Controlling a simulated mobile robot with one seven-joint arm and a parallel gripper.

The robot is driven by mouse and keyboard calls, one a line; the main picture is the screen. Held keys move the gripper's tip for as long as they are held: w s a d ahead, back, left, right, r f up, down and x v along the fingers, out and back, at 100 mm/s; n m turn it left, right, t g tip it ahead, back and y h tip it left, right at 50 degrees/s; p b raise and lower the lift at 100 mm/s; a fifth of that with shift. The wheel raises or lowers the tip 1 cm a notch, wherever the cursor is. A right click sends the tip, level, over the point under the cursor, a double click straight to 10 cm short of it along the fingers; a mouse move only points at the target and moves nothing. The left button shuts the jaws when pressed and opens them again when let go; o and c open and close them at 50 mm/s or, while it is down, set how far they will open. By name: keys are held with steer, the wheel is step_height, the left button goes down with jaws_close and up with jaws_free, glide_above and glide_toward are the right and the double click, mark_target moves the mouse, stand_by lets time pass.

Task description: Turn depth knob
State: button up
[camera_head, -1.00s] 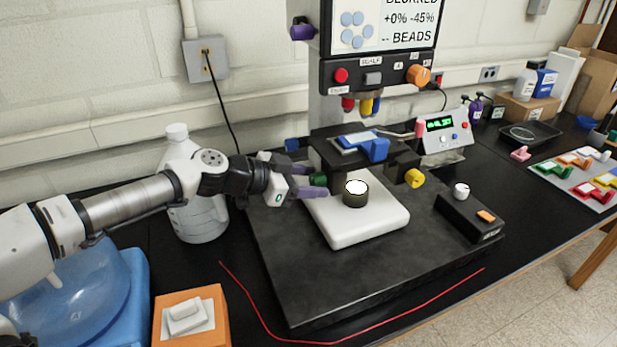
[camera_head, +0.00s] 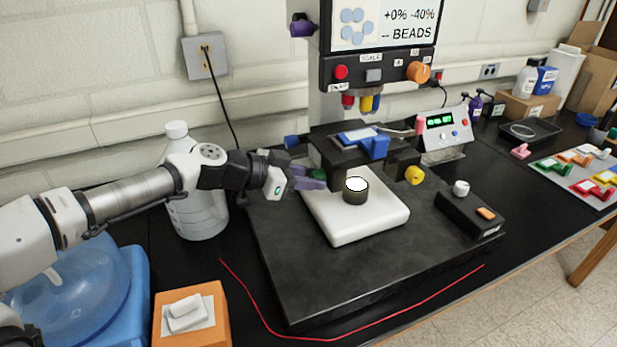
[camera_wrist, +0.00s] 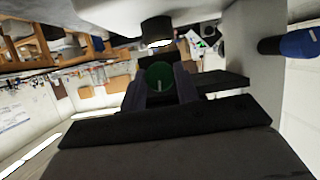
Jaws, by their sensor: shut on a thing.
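A green knob (camera_head: 318,175) is on the left side of the dark microscope stage (camera_head: 340,135). My gripper (camera_head: 312,179) reaches in from the left and is shut on the green knob, with purple-grey fingers on either side of it. In the wrist view the green knob (camera_wrist: 160,76) lies between the two fingertips and has a pale line on its face. No label is readable on it. The screen (camera_head: 385,22) above reads "+0% -40%" and "-- BEADS". A dark cylinder with a bright top (camera_head: 355,190) stands on the white base (camera_head: 370,225) below the stage.
A blue knob (camera_head: 292,142) sits close above my gripper, and a yellow knob (camera_head: 414,175) is on the right side. A white jug (camera_head: 200,210) stands behind my arm. An orange box (camera_head: 205,325) stands in front. The dark slab's front is clear.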

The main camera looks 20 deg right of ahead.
steer(key=shift+w+f+n+g+h, duration=0.1)
steer(key=shift+w+n+g+h, duration=0.1)
steer(key=shift+n+g, duration=1.15)
steer(key=shift+w+n+g+h, duration=0.15)
steer(key=shift+n+g, duration=0.6)
steer(key=shift+n, duration=1.2)
steer(key=shift+s, duration=0.1)
steer(key=o, duration=1)
steer(key=shift+c, duration=0.2)
steer(key=shift+a, duration=0.1)
steer(key=b+v, duration=0.2)
steer(key=v, duration=0.5)
steer(key=shift+a+b, duration=0.2)
steer(key=shift+b, duration=0.1)
